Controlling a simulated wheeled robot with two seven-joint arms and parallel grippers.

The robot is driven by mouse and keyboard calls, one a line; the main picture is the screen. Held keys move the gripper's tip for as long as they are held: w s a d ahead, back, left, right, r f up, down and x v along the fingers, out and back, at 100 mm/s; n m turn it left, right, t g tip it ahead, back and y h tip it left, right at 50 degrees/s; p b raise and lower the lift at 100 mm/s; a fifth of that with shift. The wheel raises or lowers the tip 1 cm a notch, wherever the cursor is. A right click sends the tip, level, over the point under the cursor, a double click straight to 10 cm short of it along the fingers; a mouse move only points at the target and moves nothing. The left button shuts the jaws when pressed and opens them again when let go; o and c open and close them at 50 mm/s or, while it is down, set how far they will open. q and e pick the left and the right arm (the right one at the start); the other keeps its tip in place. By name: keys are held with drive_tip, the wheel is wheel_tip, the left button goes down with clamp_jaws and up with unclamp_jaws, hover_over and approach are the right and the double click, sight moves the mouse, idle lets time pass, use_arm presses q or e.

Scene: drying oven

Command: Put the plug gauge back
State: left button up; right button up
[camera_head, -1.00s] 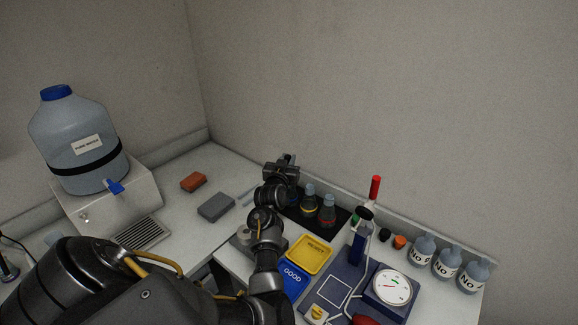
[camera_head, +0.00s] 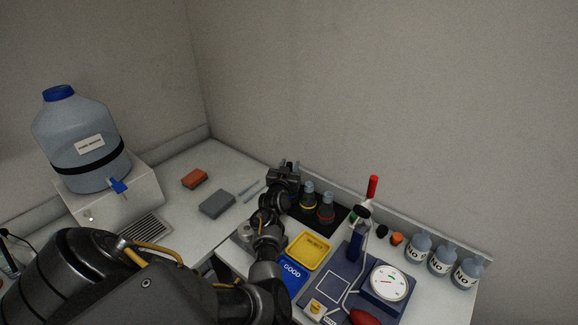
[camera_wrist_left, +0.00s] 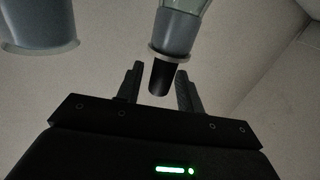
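A slim upright piece with a red top (camera_head: 372,187), probably the plug gauge, stands right of centre in the head view. Pale and green parts show below the red, beside a dark round piece. My left gripper (camera_head: 285,168) is over the back of the bench by the dark flask tray, well left of this piece. In the left wrist view my gripper's fingers (camera_wrist_left: 160,88) are apart. A dark stub below a grey collar shows between them on a glass vessel (camera_wrist_left: 175,35); I cannot tell whether they touch it. My right gripper is not in view.
Flasks with yellow (camera_head: 308,195) and red bands (camera_head: 326,208) stand beside my left gripper. A yellow tray (camera_head: 322,262), a blue GOOD tray (camera_head: 294,276) and a dial (camera_head: 389,282) lie in front. Bottles (camera_head: 418,247) line the right. A grey block (camera_head: 217,204) lies left.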

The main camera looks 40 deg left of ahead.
use_arm(q)
drive_tip(key=shift+o, duration=0.2)
drive_tip(key=shift+f, duration=0.1)
drive_tip(key=shift+f+b, duration=0.25)
drive_tip(key=shift+b, duration=0.15)
drive_tip(key=p+v, duration=0.7)
drive_tip(key=v, duration=0.4)
